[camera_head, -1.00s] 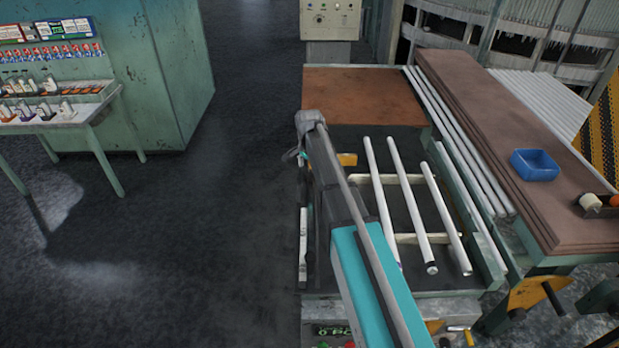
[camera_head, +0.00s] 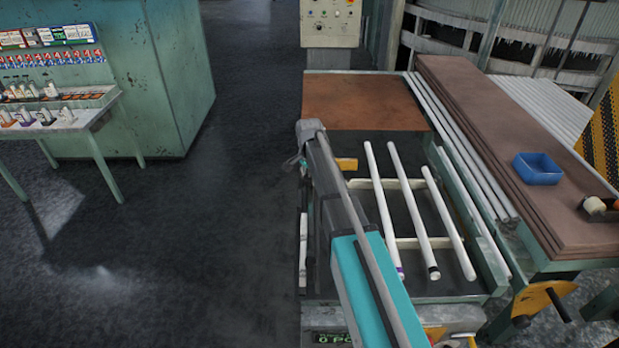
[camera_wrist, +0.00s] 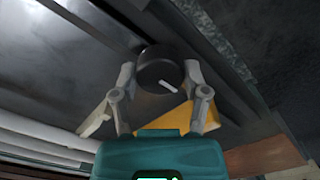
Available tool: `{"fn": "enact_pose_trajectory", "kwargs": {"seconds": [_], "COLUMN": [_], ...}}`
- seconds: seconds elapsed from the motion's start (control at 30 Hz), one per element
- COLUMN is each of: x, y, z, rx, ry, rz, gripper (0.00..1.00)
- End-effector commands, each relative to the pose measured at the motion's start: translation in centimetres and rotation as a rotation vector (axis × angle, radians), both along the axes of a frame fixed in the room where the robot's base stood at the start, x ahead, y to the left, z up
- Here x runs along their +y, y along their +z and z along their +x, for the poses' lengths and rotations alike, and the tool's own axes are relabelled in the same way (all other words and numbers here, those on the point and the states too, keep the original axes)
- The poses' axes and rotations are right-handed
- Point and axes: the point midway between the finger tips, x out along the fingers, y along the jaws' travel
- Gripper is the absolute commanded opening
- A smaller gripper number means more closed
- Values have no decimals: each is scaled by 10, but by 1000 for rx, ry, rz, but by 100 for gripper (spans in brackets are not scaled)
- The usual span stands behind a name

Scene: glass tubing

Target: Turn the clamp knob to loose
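A round black clamp knob (camera_wrist: 158,66) with a white pointer line shows in the wrist view. The line slants down to the right. A yellow plate (camera_wrist: 168,117) lies behind the knob. My gripper (camera_wrist: 160,72) has one finger on each side of the knob, and both fingertips appear to touch its sides. In the head view my arm reaches over the left side of the tube bench, and its end hides the knob. A small part of a yellow plate (camera_head: 346,164) shows just right of my arm.
Several white tubes (camera_head: 413,210) lie on the bench rails right of my arm. A brown-topped table (camera_head: 500,150) with a blue bin (camera_head: 537,168) stands at the right. A control box (camera_head: 330,22) stands behind the bench. The dark floor at the left is open.

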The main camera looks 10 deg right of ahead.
Motion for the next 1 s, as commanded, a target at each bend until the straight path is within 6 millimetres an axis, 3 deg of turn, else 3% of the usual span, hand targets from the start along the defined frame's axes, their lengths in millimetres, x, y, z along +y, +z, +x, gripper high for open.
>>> {"fn": "enact_pose_trajectory", "kwargs": {"seconds": [0.03, 0.17, 0.63, 1.0], "x": [0, 0, 0, 0], "y": [0, 0, 0, 0], "z": [0, 0, 0, -1], "rx": [0, 0, 1, 1], "ry": [0, 0, 77, 338], "rz": [0, 0, -1, -1], "gripper": [36, 12, 11, 11]}}
